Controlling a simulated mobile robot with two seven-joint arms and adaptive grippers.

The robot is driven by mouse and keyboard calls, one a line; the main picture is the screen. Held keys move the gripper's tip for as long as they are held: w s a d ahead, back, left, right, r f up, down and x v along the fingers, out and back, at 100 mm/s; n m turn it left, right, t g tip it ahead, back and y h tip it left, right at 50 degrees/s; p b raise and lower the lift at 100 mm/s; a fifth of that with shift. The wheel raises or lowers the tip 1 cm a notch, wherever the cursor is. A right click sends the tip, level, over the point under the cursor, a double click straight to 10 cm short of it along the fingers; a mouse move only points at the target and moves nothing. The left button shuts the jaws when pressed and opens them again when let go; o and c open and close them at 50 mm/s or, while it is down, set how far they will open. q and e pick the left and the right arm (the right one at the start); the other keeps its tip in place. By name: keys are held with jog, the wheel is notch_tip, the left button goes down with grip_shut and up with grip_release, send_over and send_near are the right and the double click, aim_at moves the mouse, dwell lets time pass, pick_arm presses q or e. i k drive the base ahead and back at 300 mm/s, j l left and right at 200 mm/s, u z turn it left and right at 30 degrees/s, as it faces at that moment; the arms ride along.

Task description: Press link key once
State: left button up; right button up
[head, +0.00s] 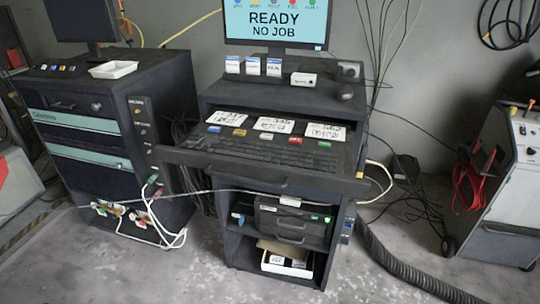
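A dark keyboard (262,152) lies on the pulled-out drawer of the middle cabinet. Along its back edge is a row of coloured keys: a blue key (214,128), a yellow key (239,132), a red key (284,140) and a green key (324,144). Their labels are too small to read, so I cannot tell which is the link key. The monitor (275,22) above shows "READY" and "NO JOB" under a row of coloured dots, cut off at the top. Neither of my grippers is in view.
White cards (275,124) lie behind the coloured keys. The drawer's front lip (262,172) juts forward. A dark cabinet (95,130) with a white tray (113,69) stands left, a grey machine (512,185) right. A thick hose (400,270) and cables lie on the floor.

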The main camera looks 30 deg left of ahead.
aim_at(214, 129)
jog(key=u, duration=1.3)
jog(key=j+z, duration=0.3)
jog(key=j, duration=1.6)
